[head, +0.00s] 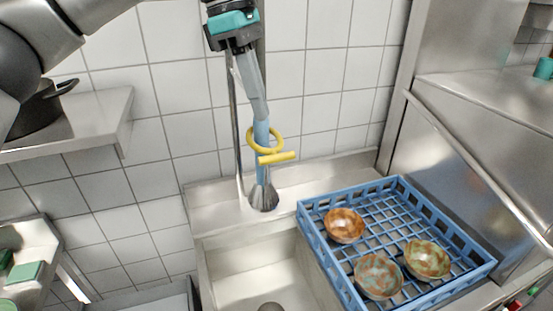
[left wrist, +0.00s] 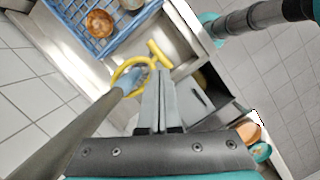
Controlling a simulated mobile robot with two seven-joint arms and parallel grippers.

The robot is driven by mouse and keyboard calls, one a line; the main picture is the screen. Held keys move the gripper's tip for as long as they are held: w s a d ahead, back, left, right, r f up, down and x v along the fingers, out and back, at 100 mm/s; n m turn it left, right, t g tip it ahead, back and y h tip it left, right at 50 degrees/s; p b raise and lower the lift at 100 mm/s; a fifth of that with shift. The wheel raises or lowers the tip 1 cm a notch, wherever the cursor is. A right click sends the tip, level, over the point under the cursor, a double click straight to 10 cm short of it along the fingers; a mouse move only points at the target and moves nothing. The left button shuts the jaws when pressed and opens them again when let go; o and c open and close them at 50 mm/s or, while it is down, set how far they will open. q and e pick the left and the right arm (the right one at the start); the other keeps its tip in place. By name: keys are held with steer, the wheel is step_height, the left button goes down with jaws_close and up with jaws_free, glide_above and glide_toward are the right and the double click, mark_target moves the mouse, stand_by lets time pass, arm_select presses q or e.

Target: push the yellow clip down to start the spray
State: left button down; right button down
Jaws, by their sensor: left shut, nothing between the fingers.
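The spray hangs in front of the tiled wall in the head view, with a blue handle (head: 261,136) and a flared metal nozzle (head: 263,196) pointing down. The yellow clip (head: 278,157) has a ring around the handle and a short bar sticking out to the right. It also shows in the left wrist view (left wrist: 158,53), just beyond the fingertips. My left gripper (head: 262,116) is shut and empty, pointing down at the top of the handle just above the ring. Whether the fingertips touch it I cannot tell. My right gripper is not clearly shown.
A sink (head: 250,268) lies below the nozzle. A blue crate (head: 443,215) with three bowls stands to its right. A steel shelf (head: 105,118) with a black pot (head: 36,112) is at the left. A thin metal pipe runs beside the spray.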

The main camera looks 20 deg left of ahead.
mark_target(268, 157)
arm_select(q)
steer(key=shift+b+x, duration=2.65)
steer(key=shift+x, duration=0.6)
steer(key=b+x, duration=0.1)
steer(key=x, duration=0.1)
steer(key=a+b+x, duration=0.1)
steer(key=b+x, duration=0.1)
steer(key=shift+a+r+p, duration=0.1)
steer(key=shift+r+p, duration=0.15)
steer(key=shift+p, duration=0.05)
steer(key=a, duration=0.1)
steer(key=a+r+p, duration=0.1)
steer(key=shift+a, duration=0.4)
